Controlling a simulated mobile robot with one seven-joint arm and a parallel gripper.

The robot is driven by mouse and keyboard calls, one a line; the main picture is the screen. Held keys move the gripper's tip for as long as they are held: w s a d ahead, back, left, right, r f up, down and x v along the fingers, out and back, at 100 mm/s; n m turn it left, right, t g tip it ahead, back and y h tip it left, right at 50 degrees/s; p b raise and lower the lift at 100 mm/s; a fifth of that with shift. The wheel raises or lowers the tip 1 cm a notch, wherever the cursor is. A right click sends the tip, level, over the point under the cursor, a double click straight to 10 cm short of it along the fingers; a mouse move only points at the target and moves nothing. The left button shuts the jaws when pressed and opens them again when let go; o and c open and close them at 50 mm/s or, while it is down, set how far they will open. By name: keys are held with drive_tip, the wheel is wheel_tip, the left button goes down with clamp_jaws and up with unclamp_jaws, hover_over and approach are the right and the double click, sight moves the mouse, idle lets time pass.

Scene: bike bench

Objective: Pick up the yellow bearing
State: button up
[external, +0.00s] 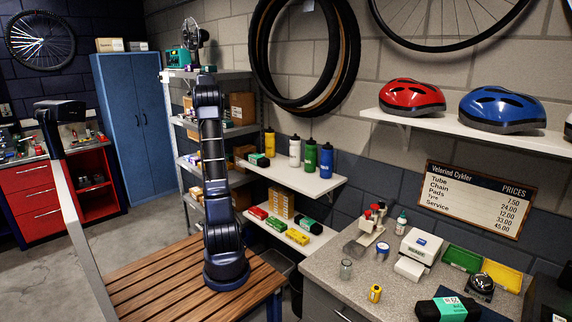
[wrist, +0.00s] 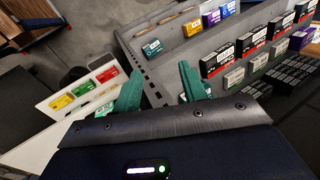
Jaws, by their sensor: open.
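A small yellow cylinder, which looks like the yellow bearing (external: 375,293), stands on the speckled grey counter (external: 330,268) in the external view, near its front edge. It is not visible in the wrist view. My gripper (wrist: 160,80) shows in the wrist view with its two teal fingers spread apart and nothing between them. In the external view my arm rises upright from the slatted wooden bench, left of the counter and well away from the yellow cylinder. I cannot make out the fingers there.
A white box (external: 421,246), a yellow tray (external: 502,276) and a green tray (external: 462,258) are behind. A wall shelf with helmets overhangs the counter.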

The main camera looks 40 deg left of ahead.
drive_tip(key=w+a+f+n+t+h, duration=0.3)
drive_tip(key=w+a+f+n+t, duration=0.15)
drive_tip(key=w+a, duration=0.5)
drive_tip(key=shift+m+t, duration=0.35)
drive_tip(key=x, duration=1)
drive_tip(key=shift+s+a+f, duration=0.15)
drive_tip(key=shift+s+a, duration=0.25)
drive_tip(key=c, duration=0.7)
drive_tip(key=shift+s, duration=0.1)
drive_tip(key=shift+c, duration=0.2)
